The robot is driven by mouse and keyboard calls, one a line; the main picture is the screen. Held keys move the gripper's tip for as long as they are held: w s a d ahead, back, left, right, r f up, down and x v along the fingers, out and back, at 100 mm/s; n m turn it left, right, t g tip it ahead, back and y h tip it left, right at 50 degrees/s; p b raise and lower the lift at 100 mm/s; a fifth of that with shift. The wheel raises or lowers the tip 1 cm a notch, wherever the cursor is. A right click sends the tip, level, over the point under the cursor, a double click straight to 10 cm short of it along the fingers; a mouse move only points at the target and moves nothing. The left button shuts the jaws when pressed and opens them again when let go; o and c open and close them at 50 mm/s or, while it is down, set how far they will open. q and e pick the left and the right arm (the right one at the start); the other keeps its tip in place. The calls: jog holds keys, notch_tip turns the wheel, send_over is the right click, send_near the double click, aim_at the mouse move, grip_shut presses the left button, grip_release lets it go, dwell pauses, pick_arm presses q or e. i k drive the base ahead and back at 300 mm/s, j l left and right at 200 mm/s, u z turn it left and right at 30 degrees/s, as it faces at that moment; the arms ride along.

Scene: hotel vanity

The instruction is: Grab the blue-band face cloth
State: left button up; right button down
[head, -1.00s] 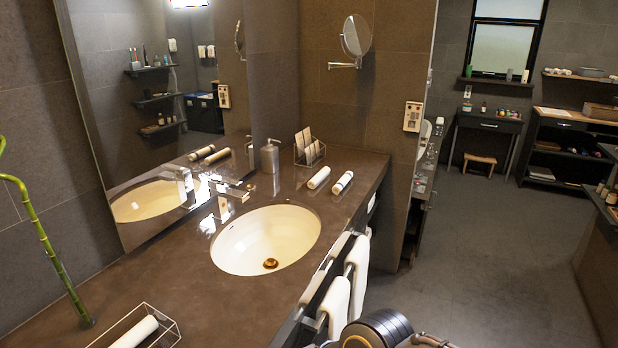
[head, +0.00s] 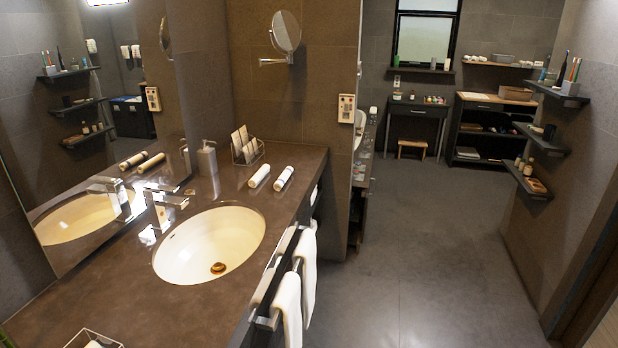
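Two small white rolled cloths lie side by side on the dark vanity counter (head: 125,285), to the right of the soap dispenser and beyond the sink. The right roll (head: 284,178) has a dark band that looks blue and appears to be the blue-band face cloth. The left roll (head: 259,176) also has a band, whose colour is hard to tell. Both rolls lie apart from each other, with nothing covering them. Neither of my grippers shows in the head view.
A wire holder (head: 246,152) with cards and a soap dispenser (head: 207,158) stand behind the rolls. The sink (head: 210,244) and faucet (head: 165,205) are nearer. White towels (head: 288,308) hang at the counter's front edge. The floor (head: 400,250) to the right is clear.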

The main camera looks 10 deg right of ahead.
aim_at(281, 180)
jog(key=z, duration=0.35)
jog(key=i+l+u, duration=0.1)
jog(key=i+l, duration=0.3)
jog(key=i, duration=0.3)
jog(key=i+l, duration=0.45)
jog(key=i, duration=0.25)
jog(key=i+l+u, duration=0.15)
jog(key=i+l, duration=0.25)
jog(key=i, duration=0.25)
jog(key=i+l, duration=0.55)
jog(key=u, duration=0.5)
jog(key=i+l+u, duration=0.1)
jog(key=u, duration=0.9)
jog(key=i+l+u, duration=0.1)
jog(key=u, duration=0.4)
